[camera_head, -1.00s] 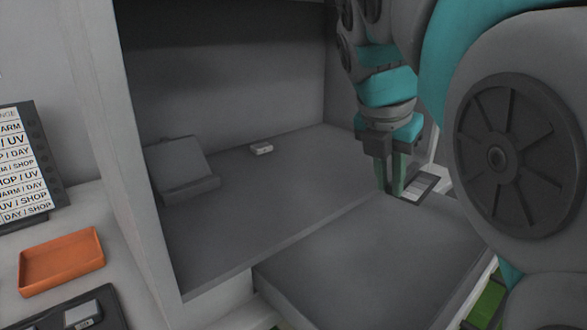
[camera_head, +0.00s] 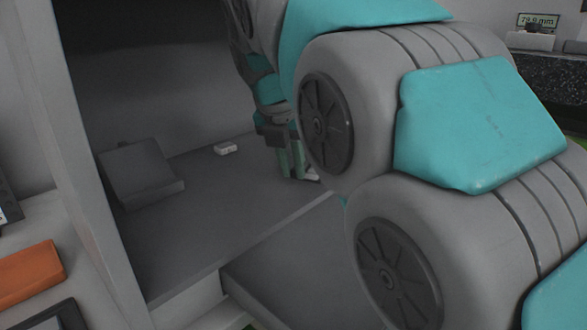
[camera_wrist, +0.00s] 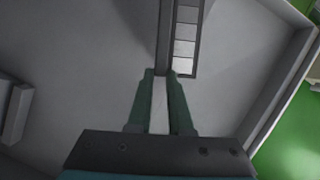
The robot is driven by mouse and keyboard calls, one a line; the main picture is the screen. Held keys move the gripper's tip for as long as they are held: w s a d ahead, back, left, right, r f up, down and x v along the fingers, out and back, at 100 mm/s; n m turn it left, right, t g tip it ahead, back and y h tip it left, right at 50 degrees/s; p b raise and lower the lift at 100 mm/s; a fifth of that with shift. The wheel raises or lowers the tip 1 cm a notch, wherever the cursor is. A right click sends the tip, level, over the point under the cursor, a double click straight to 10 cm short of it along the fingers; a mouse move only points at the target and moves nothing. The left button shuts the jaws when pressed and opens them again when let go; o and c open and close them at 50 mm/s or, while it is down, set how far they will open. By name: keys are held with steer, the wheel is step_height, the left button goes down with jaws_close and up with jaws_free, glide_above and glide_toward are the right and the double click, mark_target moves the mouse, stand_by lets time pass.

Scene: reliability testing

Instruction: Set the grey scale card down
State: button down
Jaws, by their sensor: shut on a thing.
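The grey scale card (camera_wrist: 186,38) has a dark border and a row of grey-to-white patches. It extends ahead of the fingers in the wrist view. My gripper (camera_wrist: 160,74) is shut on the card's near edge. In the head view, my gripper (camera_head: 291,172) points down inside the grey booth, low over its floor (camera_head: 205,215). Only a pale bit of the card (camera_head: 312,175) shows there, beside the fingers; my arm hides the rest. I cannot tell whether the card touches the floor.
A grey slanted stand (camera_head: 140,175) is at the booth's left, and a small white block (camera_head: 225,149) lies near the back wall. The floor between stand and gripper is clear. An orange tray (camera_head: 30,272) is outside, left. A lower grey panel (camera_head: 275,255) sits in front.

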glide_above(283, 182)
steer(key=s, duration=0.2)
steer(key=shift+w+a+f, duration=0.15)
steer(key=shift+w+f, duration=0.05)
steer(key=shift+f, duration=1.05)
steer(key=shift+f+b, duration=0.95)
steer(key=shift+b, duration=0.2)
steer(key=shift+r, duration=0.1)
steer(key=c, duration=0.8)
jaws_free()
